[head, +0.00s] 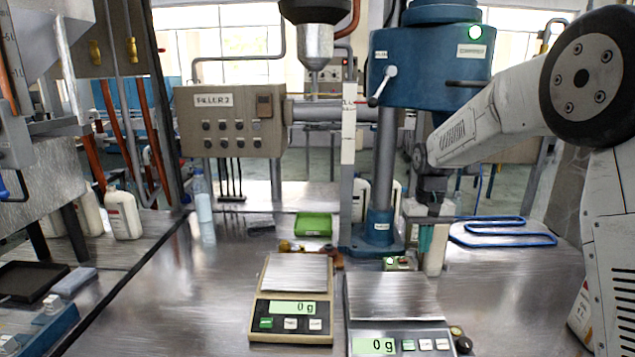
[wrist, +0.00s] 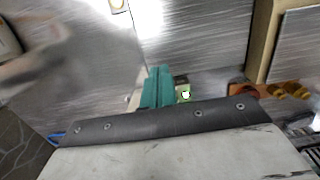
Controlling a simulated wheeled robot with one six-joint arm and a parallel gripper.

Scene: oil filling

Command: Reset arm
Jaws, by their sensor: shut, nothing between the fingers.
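My arm comes in from the right in the head view and bends down to my gripper (head: 427,245), which hangs over the metal bench (head: 225,300) behind the right-hand scale. The gripper's teal fingers are together with nothing between them. In the wrist view the fingers (wrist: 158,88) show at the centre, shut. A small green-lit device (head: 397,263) is just left of the fingers; it also shows in the wrist view (wrist: 184,92). I cannot tell whether the fingers touch the bench.
Two scales, a beige one (head: 291,305) and a silver one (head: 396,300), both read 0 g at the front.

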